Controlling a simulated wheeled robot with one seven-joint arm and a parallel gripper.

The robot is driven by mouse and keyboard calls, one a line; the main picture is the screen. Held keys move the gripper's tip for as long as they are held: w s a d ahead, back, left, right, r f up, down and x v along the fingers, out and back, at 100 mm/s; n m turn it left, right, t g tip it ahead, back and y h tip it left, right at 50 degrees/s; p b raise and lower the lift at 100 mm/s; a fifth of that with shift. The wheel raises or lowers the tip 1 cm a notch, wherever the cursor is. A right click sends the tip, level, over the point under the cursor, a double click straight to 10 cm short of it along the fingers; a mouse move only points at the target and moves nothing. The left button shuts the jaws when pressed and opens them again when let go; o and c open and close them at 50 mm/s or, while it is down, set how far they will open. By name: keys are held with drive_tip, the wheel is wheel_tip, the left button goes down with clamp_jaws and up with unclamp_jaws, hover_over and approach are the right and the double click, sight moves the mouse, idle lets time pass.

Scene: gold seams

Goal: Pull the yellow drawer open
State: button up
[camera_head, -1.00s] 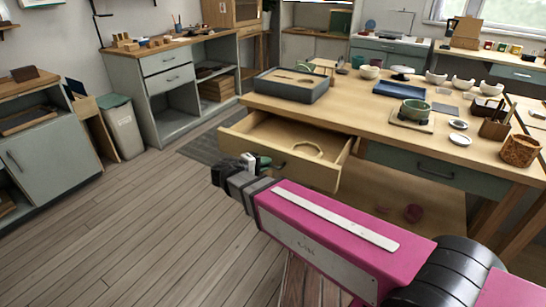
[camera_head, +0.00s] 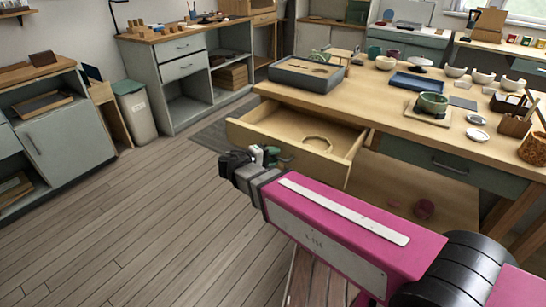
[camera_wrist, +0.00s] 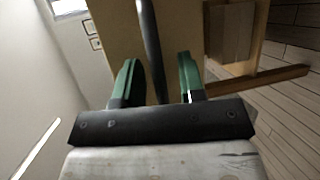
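The yellow drawer (camera_head: 292,147) hangs well out from the left end of the workbench, its inside showing. A pale ring-shaped thing (camera_head: 318,142) lies in it. My gripper (camera_head: 268,157) is at the drawer's front, by its dark handle, which it partly hides in the head view. In the wrist view, the two green fingers of my gripper (camera_wrist: 158,70) stand apart on either side of the dark handle bar (camera_wrist: 149,35). A gap shows between the bar and the right finger; contact with the left finger cannot be told.
The workbench (camera_head: 385,108) carries a grey tray box (camera_head: 305,74), a green pot (camera_head: 432,104) and several bowls. A green-grey drawer (camera_head: 450,163) is shut to the right. A bin (camera_head: 136,112) and grey cabinets stand left. Floor (camera_head: 130,215) in front is clear.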

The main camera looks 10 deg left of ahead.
drive_tip(key=v, duration=1)
drive_tip(key=shift+s+a, duration=0.3)
drive_tip(key=shift+d+r, duration=0.1)
